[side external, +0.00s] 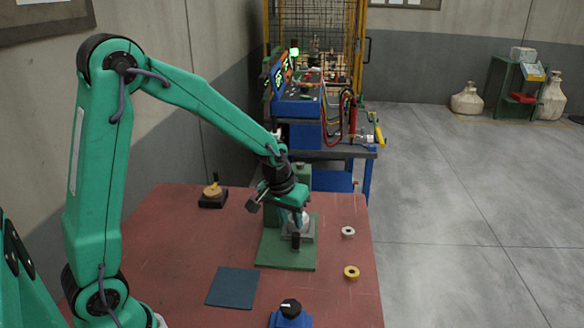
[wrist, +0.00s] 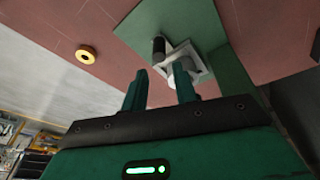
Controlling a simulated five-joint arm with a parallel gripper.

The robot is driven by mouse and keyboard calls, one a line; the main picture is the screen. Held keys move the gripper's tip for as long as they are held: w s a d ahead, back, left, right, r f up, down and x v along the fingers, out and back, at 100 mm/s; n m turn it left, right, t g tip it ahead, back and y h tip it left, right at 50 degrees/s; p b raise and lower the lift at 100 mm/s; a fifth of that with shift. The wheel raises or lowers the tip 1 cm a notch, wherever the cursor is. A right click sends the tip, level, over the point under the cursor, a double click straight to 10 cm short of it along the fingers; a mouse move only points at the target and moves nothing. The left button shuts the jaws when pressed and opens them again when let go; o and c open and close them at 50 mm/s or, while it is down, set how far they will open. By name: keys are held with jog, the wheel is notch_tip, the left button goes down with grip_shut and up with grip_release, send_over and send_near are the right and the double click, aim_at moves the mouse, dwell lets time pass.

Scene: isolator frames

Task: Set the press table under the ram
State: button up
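A small press stands on the red bench, with a green base plate (side external: 285,258) and a green column (side external: 301,174). A grey square plate (side external: 309,235), apparently the press table, lies on the base; it also shows in the wrist view (wrist: 202,66). A black upright knob (side external: 295,241) stands at its near edge, also in the wrist view (wrist: 158,47). A pale round part (wrist: 182,74) shows over the plate, partly behind one finger. My gripper (wrist: 160,82) is open, fingers apart, nothing clearly between them, above and close to the plate. The ram cannot be told clearly behind my gripper.
A white ring (side external: 348,232) and a yellow ring (side external: 351,272) lie right of the press. A dark blue mat (side external: 232,287) lies at front left, a blue block with black knob (side external: 290,315) at front. A black stand with a tan disc (side external: 213,194) is at back left.

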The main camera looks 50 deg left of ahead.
aim_at(295, 235)
jog(key=m, duration=0.2)
jog(key=s+m+t, duration=0.1)
jog(key=shift+s+m+t, duration=0.1)
jog(key=shift+m+t, duration=0.2)
jog(key=shift+m, duration=0.1)
jog(key=shift+f, duration=0.1)
jog(key=shift+x, duration=3.75)
grip_shut()
